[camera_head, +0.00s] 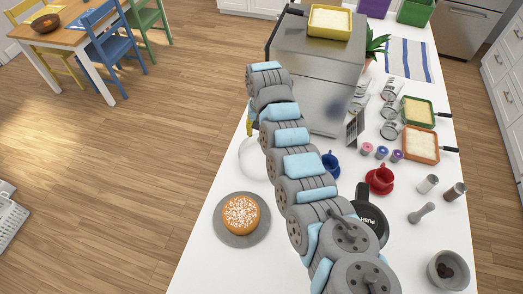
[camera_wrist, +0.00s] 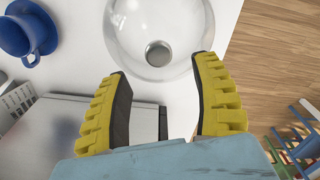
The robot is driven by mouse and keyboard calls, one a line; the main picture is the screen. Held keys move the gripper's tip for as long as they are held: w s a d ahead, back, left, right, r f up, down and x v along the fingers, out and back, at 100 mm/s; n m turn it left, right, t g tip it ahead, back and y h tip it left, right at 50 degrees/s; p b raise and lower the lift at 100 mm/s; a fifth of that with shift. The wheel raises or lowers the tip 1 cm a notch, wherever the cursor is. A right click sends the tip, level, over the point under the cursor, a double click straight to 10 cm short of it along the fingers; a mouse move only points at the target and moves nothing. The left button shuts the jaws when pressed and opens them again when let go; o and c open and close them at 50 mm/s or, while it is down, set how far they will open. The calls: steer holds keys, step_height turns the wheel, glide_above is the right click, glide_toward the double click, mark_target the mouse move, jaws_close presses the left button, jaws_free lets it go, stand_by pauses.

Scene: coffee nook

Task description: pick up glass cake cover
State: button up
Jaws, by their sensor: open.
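The glass cake cover (camera_wrist: 130,22) is a clear dome with a round metal knob (camera_wrist: 158,54). In the wrist view it lies at the top centre on the white counter, its far side cut off by the frame. In the head view the cover (camera_head: 252,160) shows faintly left of my arm, which hides its right part. My gripper (camera_wrist: 163,68) has two yellow fingers with dark pads, spread apart and empty. In the wrist view the knob appears between the fingertips and slightly beyond them; I cannot tell the height gap. In the head view only a bit of yellow shows beside my arm.
A cake on a grey plate (camera_head: 218,236) stands near the counter's left edge. A large metal machine (camera_head: 310,70) stands behind the cover. Counter around the plate is clear.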

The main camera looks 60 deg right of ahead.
mark_target(261, 151)
steer(key=shift+s+a+f+p, duration=0.15)
steer(key=shift+f+p, duration=0.25)
steer(key=shift+f, duration=0.45)
steer(key=shift+s+a+f+p, duration=0.15)
steer(key=shift+f+p, duration=0.25)
steer(key=shift+f, duration=0.45)
steer(key=shift+w+f, duration=0.1)
steer(key=shift+f, duration=1)
steer(key=shift+c, duration=0.3)
jaws_close()
